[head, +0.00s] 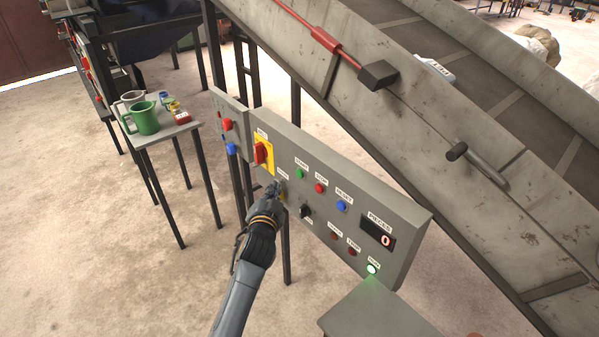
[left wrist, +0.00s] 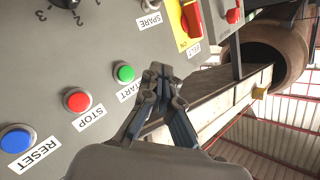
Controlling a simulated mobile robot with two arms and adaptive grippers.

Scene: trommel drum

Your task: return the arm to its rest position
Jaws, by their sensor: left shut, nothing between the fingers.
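My left arm reaches up from the bottom of the head view. Its gripper (head: 275,188) is in front of the left part of the grey control panel (head: 412,238), below the red switch on a yellow plate (head: 260,153). In the left wrist view the gripper's fingers (left wrist: 162,72) are shut and empty, beside the green START button (left wrist: 124,73). I cannot tell whether the fingertips touch the panel. The red STOP button (left wrist: 77,101) and blue RESET button (left wrist: 16,140) are farther left there. My right gripper is not in view.
A conveyor (head: 440,135) slopes down behind the panel. A green RUN lamp (head: 372,269) is lit, and the PIECES display (head: 378,234) reads 0. A small table at left holds a green mug (head: 143,117). Open floor (head: 120,270) lies left of my arm.

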